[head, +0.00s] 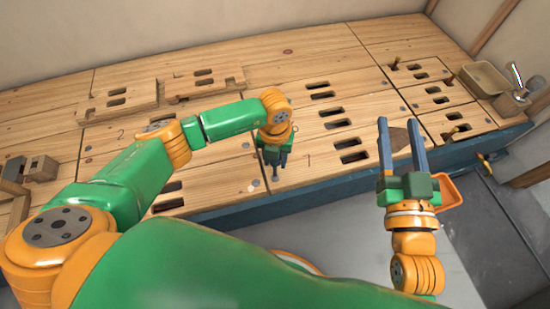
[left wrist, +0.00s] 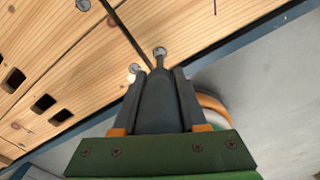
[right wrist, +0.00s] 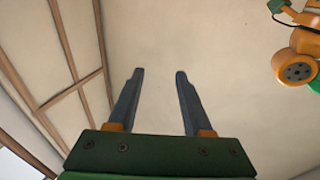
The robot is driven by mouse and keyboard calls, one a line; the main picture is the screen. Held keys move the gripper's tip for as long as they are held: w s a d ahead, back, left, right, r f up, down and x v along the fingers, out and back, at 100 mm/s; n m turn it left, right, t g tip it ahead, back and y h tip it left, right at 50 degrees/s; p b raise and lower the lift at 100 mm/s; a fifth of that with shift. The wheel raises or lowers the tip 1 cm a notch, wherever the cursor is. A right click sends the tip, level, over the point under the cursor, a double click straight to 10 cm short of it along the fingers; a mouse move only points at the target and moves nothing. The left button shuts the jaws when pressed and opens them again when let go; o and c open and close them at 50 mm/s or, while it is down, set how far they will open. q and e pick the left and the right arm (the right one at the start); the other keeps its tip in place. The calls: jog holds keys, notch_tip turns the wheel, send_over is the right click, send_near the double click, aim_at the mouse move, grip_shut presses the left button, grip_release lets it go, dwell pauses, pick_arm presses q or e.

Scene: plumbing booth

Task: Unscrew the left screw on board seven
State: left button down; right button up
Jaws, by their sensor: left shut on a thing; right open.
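The board in front of my left gripper bears a mark that looks like a 7 (head: 308,160); the board (head: 375,112) has paired dark slots. My left gripper (head: 275,166) points down at its front left corner, close to the seam with the board marked 2. In the left wrist view its fingers (left wrist: 159,98) are shut on a dark grey tapered thing (left wrist: 157,105). A round metal screw head (left wrist: 160,52) shows at that thing's tip; contact is unclear. Another screw head (left wrist: 135,69) lies just left of it. My right gripper (head: 402,150) is open and empty.
A blue front edge (head: 350,171) runs below the boards. A tan tray (head: 484,78) and small tools sit at the far right, with pegs in nearby boards. An orange bin (head: 449,192) is beside my right gripper.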

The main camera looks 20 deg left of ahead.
pick_arm(q)
jog(key=shift+r+p, duration=0.55)
jog(key=shift+r, duration=0.1)
jog(key=shift+r+p, duration=0.55)
jog(key=shift+r, duration=0.05)
pick_arm(e)
jog(key=s+d+f+g+h, duration=0.1)
jog(key=s+f+g, duration=0.1)
jog(key=f+g, duration=0.35)
jog(key=s+d+f+g+h, duration=0.2)
jog(key=f+g, duration=0.1)
jog(key=f, duration=0.5)
pick_arm(q)
jog(key=shift+r+p, duration=0.45)
jog(key=shift+r, duration=0.05)
jog(key=shift+r+p, duration=0.5)
jog(key=shift+r, duration=0.05)
pick_arm(e)
jog(key=s+d+f+g, duration=0.1)
jog(key=s+f+g, duration=0.2)
jog(key=s, duration=0.2)
jog(key=s+d+f+m+g+h, duration=0.1)
jog(key=s+f+g, duration=0.3)
jog(key=s, duration=0.2)
jog(key=shift+s+d, duration=0.2)
jog(key=shift+d, duration=0.15)
